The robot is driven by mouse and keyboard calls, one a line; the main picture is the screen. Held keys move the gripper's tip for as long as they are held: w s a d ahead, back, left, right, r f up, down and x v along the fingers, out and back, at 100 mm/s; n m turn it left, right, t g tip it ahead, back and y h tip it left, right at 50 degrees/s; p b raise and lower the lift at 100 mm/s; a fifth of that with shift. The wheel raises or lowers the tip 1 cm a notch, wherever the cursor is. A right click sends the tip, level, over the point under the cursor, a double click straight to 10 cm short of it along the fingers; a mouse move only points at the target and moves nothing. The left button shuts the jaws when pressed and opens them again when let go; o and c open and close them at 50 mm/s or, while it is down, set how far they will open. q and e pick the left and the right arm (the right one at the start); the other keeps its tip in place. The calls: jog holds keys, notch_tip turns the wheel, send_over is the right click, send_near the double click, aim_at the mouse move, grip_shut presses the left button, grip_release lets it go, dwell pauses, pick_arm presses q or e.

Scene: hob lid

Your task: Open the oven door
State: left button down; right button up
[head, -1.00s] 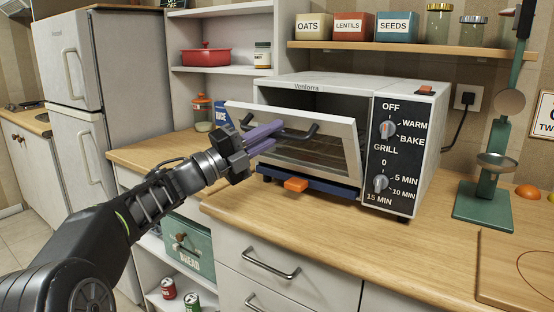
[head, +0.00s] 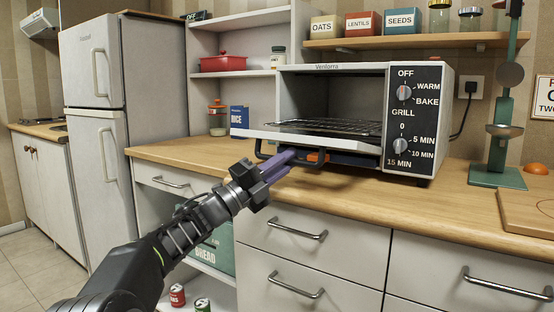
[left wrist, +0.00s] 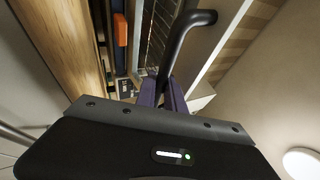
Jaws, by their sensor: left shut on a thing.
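The oven (head: 445,95) is a white toaster oven on the wooden counter. Its door (head: 340,146) is folded down to about level, seen nearly edge-on. The cavity is open and a wire rack (head: 325,126) shows inside. My left gripper (head: 287,159) has purple fingers shut on the black door handle (head: 259,150) at the door's front edge. In the left wrist view the black handle (left wrist: 190,32) runs between the purple fingers (left wrist: 165,97), beside the pale door (left wrist: 222,42). My right gripper is not in view.
An orange tab (head: 318,157) shows below the door, close to the fingers. Knobs (head: 403,92) are on the oven's right panel. A green scale (head: 498,175) stands right of the oven, and a blue rice box (head: 239,121) left of it. Drawers with handles (head: 297,229) lie below the counter.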

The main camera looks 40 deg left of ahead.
pick_arm(q)
jog(key=shift+w+f+b, duration=0.2)
jog(key=shift+f+b, duration=0.55)
jog(key=shift+f, duration=0.7)
jog(key=c, duration=1.4)
grip_release()
jog(key=shift+c, duration=0.2)
jog(key=v, duration=0.7)
jog(key=shift+s+a+f+p, duration=0.15)
jog(key=shift+s+f+p, duration=0.1)
jog(key=shift+p, duration=0.2)
